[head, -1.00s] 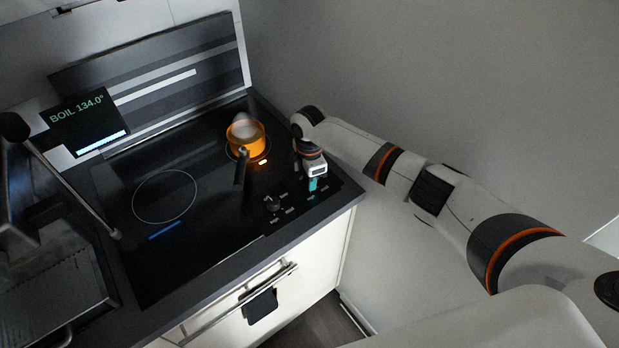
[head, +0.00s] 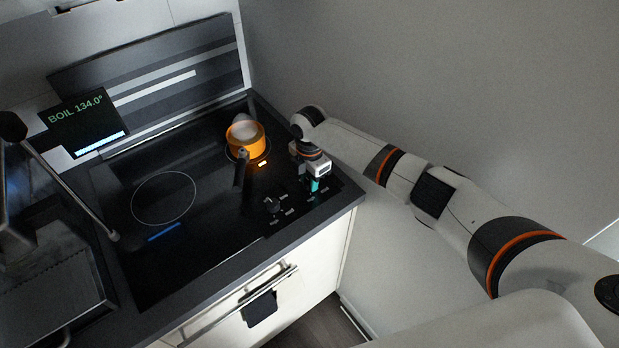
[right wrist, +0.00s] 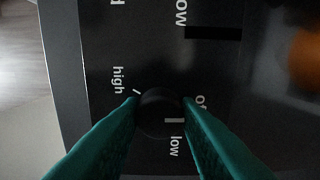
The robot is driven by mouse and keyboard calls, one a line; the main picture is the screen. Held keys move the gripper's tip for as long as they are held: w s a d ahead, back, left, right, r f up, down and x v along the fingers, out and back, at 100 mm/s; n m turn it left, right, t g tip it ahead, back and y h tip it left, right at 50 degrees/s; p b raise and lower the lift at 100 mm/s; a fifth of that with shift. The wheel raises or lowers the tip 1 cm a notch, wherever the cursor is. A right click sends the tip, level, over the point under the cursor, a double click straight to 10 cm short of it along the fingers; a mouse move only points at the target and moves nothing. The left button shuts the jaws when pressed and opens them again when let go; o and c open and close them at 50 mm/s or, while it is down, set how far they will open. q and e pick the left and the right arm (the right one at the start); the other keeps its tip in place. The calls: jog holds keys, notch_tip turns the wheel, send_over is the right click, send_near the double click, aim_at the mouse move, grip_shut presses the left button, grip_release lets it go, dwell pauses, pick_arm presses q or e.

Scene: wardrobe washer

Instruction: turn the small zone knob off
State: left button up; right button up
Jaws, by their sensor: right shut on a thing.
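The small zone knob (right wrist: 160,113) is a round black knob in the right wrist view, with "high", "low" and a partly covered "off" printed around it. A pale bar shows at its right side, near "low". My right gripper (right wrist: 160,107) has one teal finger on each side of the knob and is shut on it. In the head view my right gripper (head: 314,187) is at the right end of the cooktop's control area and hides this knob. My left gripper is not in view.
An orange pot (head: 245,138) stands on the small back-right zone, its dark handle toward the front, beside a lit orange mark (head: 262,164). Another black knob (head: 272,204) is left of my gripper. A display (head: 85,122) reads "BOIL 134.0°". A wall is close on the right.

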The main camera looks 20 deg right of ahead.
aim_at(309, 181)
jog(key=o, duration=1)
jog(key=shift+c, duration=0.2)
notch_tip(309, 181, up, 12)
jog(key=p, duration=0.8)
